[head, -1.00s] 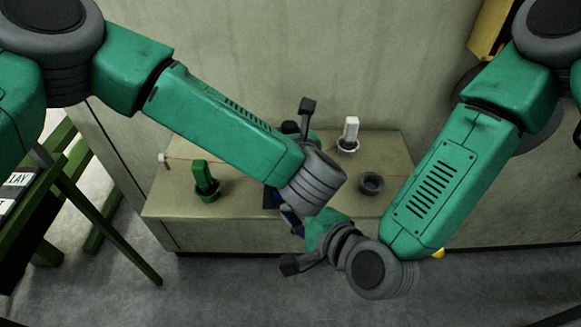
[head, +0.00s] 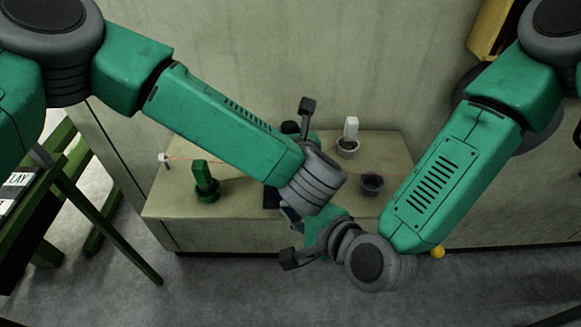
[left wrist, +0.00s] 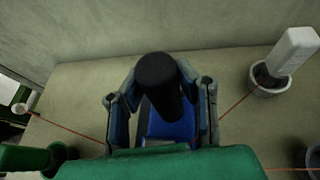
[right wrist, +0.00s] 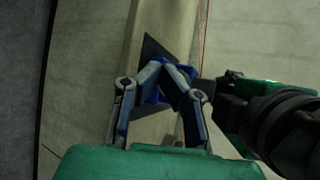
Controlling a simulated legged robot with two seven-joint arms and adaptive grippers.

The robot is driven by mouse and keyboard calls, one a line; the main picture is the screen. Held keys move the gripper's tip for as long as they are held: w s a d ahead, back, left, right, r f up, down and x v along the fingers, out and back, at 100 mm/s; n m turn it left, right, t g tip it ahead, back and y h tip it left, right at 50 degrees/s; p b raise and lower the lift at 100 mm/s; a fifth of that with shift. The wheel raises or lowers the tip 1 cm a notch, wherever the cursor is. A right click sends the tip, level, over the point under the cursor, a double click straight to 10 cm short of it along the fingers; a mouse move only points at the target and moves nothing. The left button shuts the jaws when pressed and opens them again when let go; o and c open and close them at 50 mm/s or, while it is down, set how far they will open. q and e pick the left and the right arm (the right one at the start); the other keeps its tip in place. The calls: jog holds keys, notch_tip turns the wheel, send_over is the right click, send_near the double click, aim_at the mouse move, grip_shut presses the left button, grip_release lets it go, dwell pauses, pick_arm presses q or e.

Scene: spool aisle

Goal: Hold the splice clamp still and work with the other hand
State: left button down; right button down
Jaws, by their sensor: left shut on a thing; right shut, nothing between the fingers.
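The splice clamp shows in the left wrist view as a blue body (left wrist: 180,130) with a thick black upright cylinder (left wrist: 158,75) above it. My left gripper (left wrist: 160,92) is shut on it, one finger at each side. In the head view my left forearm hides most of the clamp; a dark blue bit (head: 271,199) shows below it. My right gripper (head: 291,214) is low in front of the clamp. In the right wrist view my right gripper (right wrist: 167,78) is shut and empty, its tips close to the blue part (right wrist: 157,68); I cannot tell if they touch.
A thin red line runs across the bench (head: 165,208). A green block in a green cup (head: 207,195) stands left. A white block in a grey cup (head: 348,147) and a dark cup (head: 372,186) stand right. A white peg (head: 163,158) is at the left edge.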

jog(key=shift+w, duration=0.8)
dwell(0.7)
jog(key=shift+s, duration=1.25)
jog(key=s, duration=0.6)
dwell(0.4)
pick_arm(q)
jog(key=c, duration=1.2)
grip_release()
